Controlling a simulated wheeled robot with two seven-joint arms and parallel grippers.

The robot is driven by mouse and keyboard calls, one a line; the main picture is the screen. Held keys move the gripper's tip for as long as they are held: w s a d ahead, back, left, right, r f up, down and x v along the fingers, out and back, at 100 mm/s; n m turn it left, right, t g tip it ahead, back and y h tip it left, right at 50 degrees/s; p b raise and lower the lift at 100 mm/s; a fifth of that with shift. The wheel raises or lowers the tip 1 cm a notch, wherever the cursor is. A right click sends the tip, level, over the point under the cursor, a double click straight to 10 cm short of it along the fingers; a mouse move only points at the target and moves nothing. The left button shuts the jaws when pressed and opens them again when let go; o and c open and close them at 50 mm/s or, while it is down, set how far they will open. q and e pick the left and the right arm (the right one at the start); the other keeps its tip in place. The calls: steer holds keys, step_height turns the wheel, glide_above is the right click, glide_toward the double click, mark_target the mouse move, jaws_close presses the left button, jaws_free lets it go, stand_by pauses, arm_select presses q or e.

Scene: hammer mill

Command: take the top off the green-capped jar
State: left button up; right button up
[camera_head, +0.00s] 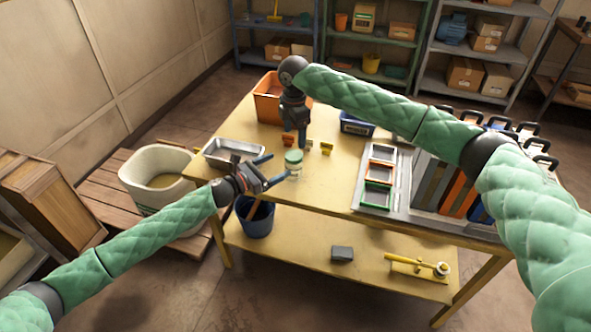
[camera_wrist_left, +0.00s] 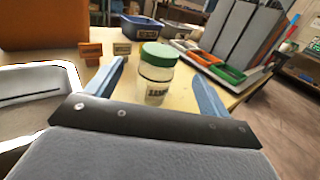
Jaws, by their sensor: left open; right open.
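The jar (camera_wrist_left: 155,82) is clear glass with a green cap (camera_wrist_left: 159,53) and a dark-lettered label on a pale band. It stands upright on the yellow table, and its green cap also shows in the head view (camera_head: 293,156). My left gripper (camera_head: 275,170) is open, with its blue fingers pointing at the jar from the left. In the left wrist view the jar stands between and beyond the two fingertips, and I cannot tell whether they touch it. My right gripper (camera_head: 302,137) points down just behind the jar, apart from it. Its fingers are small and partly hidden.
A metal tray (camera_head: 234,150) lies left of the jar, and an orange bin (camera_head: 268,103) stands behind. A blue bin (camera_head: 357,127) and a rack with coloured frames (camera_head: 378,172) are to the right. The table front is clear.

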mark_target(293, 167)
arm_select(q)
step_height(293, 167, down, 4)
steer(key=shift+a+r, duration=0.1)
steer(key=shift+r, duration=0.1)
arm_select(e)
steer(key=shift+s+a+r, duration=0.1)
arm_select(q)
steer(key=shift+f, duration=0.4)
steer(key=shift+x, duration=3.7)
